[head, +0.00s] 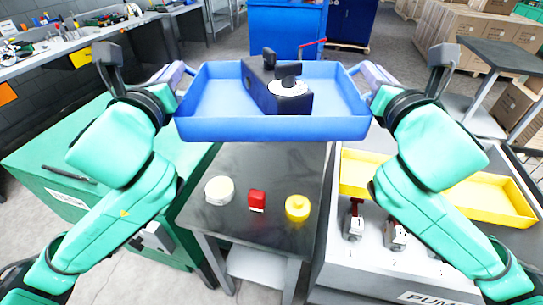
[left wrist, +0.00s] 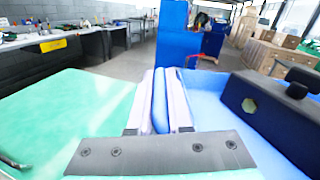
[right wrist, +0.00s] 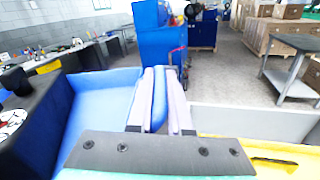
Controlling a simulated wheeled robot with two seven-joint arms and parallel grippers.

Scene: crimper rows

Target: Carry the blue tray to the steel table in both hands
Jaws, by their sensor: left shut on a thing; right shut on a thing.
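The blue tray (head: 220,128) is held up level between my two arms in the head view. A dark box-like device (head: 275,85) with a black knob and a white round dial sits in it. My left gripper (head: 181,78) is shut on the tray's left wall, and the wall shows between its fingers in the left wrist view (left wrist: 161,100). My right gripper (head: 366,78) is shut on the right wall, which shows between its fingers in the right wrist view (right wrist: 155,98). A dark steel-topped table (head: 270,165) stands below and in front of the tray, partly hidden by it.
The dark table carries a white round piece (head: 219,190), a red block (head: 257,200) and a yellow round piece (head: 297,207). A green cabinet (head: 50,165) stands left, a grey pump bench with a yellow tray (head: 490,200) right. A blue cabinet (head: 285,28) stands ahead; cartons (head: 480,35) stand back right.

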